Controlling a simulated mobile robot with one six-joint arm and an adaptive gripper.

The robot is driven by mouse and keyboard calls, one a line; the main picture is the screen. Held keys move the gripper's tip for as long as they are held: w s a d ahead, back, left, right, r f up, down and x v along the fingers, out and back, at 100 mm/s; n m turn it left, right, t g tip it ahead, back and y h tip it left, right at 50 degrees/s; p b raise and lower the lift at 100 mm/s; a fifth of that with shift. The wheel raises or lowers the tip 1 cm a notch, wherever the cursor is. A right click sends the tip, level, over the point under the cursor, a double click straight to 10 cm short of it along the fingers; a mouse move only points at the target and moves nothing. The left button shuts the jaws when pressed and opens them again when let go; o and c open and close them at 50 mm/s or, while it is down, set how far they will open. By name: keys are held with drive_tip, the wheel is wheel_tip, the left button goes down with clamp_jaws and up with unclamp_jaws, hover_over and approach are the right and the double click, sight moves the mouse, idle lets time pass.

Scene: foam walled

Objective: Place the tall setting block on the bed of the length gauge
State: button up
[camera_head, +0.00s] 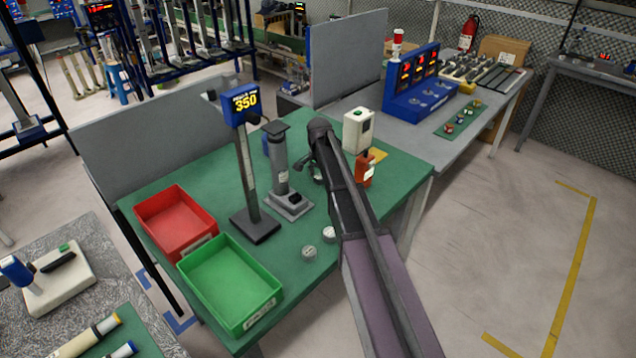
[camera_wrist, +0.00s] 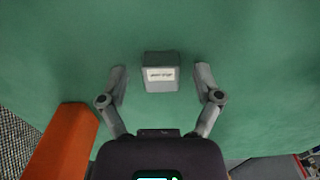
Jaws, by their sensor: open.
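A grey block (camera_wrist: 160,72) with a white label lies between the fingers of my gripper (camera_wrist: 160,70) in the wrist view. The fingers are open, with a gap on each side of the block. I cannot tell for sure that it is the tall setting block. In the head view my gripper (camera_head: 308,158) is over the green bench, and my arm hides most of what is under it. A gauge with a blue display reading 350 (camera_head: 243,104) stands on a dark base (camera_head: 255,226). A grey column stand (camera_head: 279,160) on a grey base (camera_head: 289,207) is beside it.
A red tray (camera_head: 147,212) and a green tray (camera_head: 208,324) sit at the bench's left. An orange device (camera_head: 365,172) stands right of my arm; an orange thing (camera_wrist: 65,140) is left in the wrist view.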

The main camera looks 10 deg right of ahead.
sight(319, 177)
idle(0.4)
clamp_jaws()
drive_tip(key=shift+r, duration=0.2)
wheel_tip(319, 177, up, 3)
drive_tip(key=p, duration=0.3)
drive_tip(key=shift+f, duration=0.1)
drive_tip(key=s, duration=0.5)
drive_tip(key=s+r+p, duration=0.1)
drive_tip(key=s, duration=0.4)
drive_tip(key=s+r+p, duration=0.1)
drive_tip(key=s, duration=0.5)
drive_tip(key=shift+d, duration=0.2)
